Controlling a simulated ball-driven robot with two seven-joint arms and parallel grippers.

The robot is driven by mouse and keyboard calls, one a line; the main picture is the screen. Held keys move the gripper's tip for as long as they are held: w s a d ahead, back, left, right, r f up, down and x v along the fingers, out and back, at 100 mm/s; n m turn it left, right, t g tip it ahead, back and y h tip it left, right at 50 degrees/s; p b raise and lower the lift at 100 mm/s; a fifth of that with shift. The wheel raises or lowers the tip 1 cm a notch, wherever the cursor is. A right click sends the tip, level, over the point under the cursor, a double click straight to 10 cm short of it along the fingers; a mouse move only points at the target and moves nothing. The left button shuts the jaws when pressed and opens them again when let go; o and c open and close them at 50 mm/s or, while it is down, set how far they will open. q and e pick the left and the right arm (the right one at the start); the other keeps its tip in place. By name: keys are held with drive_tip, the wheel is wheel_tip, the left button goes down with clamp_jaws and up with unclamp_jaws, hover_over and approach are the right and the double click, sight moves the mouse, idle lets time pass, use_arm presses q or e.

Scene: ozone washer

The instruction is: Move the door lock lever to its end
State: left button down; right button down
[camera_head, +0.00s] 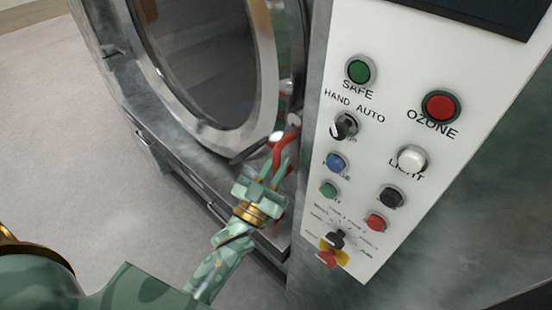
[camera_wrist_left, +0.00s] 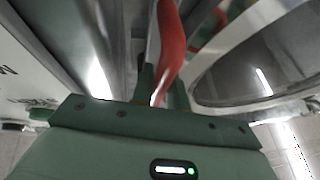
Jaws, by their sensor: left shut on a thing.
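The door lock lever (camera_head: 285,146) is a red, bent handle at the lower right of the washer's round door (camera_head: 262,75), beside the control panel. My left gripper (camera_head: 281,168) reaches it from below, with its fingers on the lever's lower part. In the left wrist view the red lever (camera_wrist_left: 170,45) runs down between the two fingers (camera_wrist_left: 160,88), which are shut on it. The fingers hide the lever's lower end. My right gripper is in neither view.
The white control panel (camera_head: 390,75) with several buttons and knobs stands close to the right of the lever. The metal washer front (camera_head: 165,125) lies to the left. Open grey floor (camera_head: 60,120) fills the left side.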

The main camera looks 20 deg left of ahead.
use_arm(q)
drive_tip(key=shift+d, duration=0.15)
drive_tip(key=shift+f+n, duration=0.1)
drive_tip(key=shift+n, duration=0.2)
drive_tip(key=c, duration=1.4)
unclamp_jaws()
drive_tip(key=shift+o, duration=0.2)
drive_tip(key=b+v, duration=0.4)
drive_tip(key=v, duration=1.2)
drive_tip(key=shift+s, duration=0.3)
drive_tip(key=shift+d, duration=0.15)
